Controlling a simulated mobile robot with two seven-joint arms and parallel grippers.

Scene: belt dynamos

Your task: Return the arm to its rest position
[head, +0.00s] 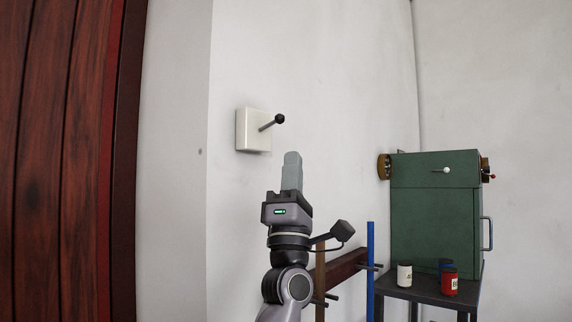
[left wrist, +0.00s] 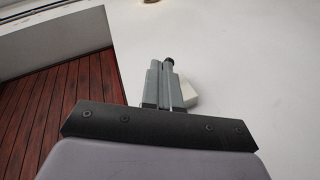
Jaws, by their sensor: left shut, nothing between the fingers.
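My left gripper (head: 292,158) points up in the middle of the head view, with its fingers closed together and nothing between them. In the left wrist view its fingers (left wrist: 163,75) also show shut. A white wall box (head: 247,131) with a grey lever ending in a black knob (head: 279,118) is above and to the left of the fingertips in the head view. The box (left wrist: 187,93) shows partly behind the fingers in the left wrist view. Whether the fingers touch the lever cannot be told. My right gripper is not in view.
A green cabinet (head: 434,225) stands on a dark table (head: 420,290) at the right, with a white can (head: 404,275), a red can (head: 449,281) and a blue can behind. A wooden rack (head: 340,272) with a blue post (head: 370,270) is right of my arm. Dark red planks (head: 60,160) are at left.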

